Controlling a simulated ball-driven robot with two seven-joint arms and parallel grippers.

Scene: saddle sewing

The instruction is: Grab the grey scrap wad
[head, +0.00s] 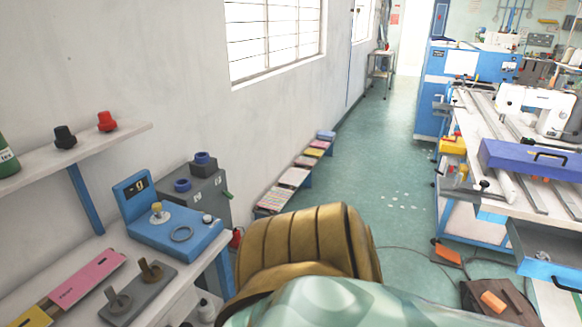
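I cannot make out a grey scrap wad in the head view. Small pale scraps (393,205) lie scattered on the green floor, too small to tell apart. Neither of my grippers shows in this view. A brown ribbed, padded piece (312,243) fills the lower middle, with a pale green faceted surface (330,305) in front of it, and together they hide the floor there.
At left are a wall shelf (95,147) with knobs and a bench with a blue device (172,228). A low row of coloured stacks (293,178) lines the wall. At right stands a sewing table (500,135) with an open drawer (548,250).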

